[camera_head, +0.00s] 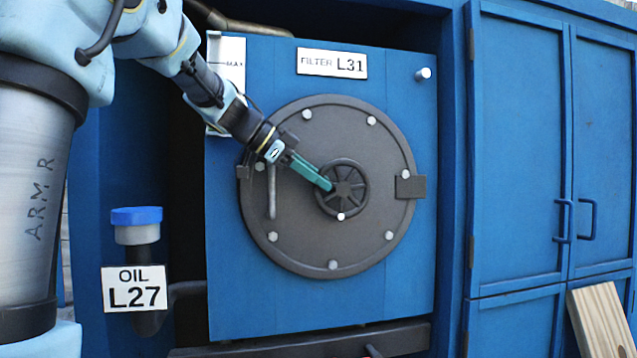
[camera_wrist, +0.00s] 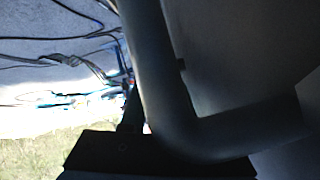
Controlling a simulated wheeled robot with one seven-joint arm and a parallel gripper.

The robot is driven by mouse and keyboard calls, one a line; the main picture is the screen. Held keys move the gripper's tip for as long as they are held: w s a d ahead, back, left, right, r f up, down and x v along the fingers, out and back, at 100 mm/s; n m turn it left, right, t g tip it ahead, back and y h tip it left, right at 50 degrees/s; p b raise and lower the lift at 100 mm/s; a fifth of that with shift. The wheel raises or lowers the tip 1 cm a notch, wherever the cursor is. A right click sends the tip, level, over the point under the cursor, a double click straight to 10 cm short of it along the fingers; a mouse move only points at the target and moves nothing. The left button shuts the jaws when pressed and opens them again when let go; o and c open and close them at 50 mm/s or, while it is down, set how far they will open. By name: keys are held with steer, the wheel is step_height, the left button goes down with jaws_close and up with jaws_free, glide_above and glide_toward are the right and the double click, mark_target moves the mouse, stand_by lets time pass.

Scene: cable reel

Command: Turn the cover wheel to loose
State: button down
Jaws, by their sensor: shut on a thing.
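The cover wheel (camera_head: 350,190) is a small dark spoked handwheel at the middle of the round dark grey cover (camera_head: 310,240), in the head view. My gripper (camera_head: 327,185) reaches in from the upper left. Its teal fingers are shut on the wheel's upper left rim. The fingertips hide a little of that rim. In the wrist view a thick dark curved bar (camera_wrist: 160,80) fills the middle, very close; I cannot tell which part it is.
A bar handle (camera_head: 271,192) stands on the cover's left side, just below my gripper. A latch (camera_head: 410,187) sits at the cover's right edge. A blue-capped oil filler (camera_head: 137,225) is at lower left. Closed blue cabinet doors (camera_head: 520,150) stand to the right, with a wooden board (camera_head: 600,322) below.

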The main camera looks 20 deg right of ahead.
steer(key=shift+f, duration=0.1)
steer(key=c, duration=0.9)
jaws_free()
steer(key=v, duration=1.1)
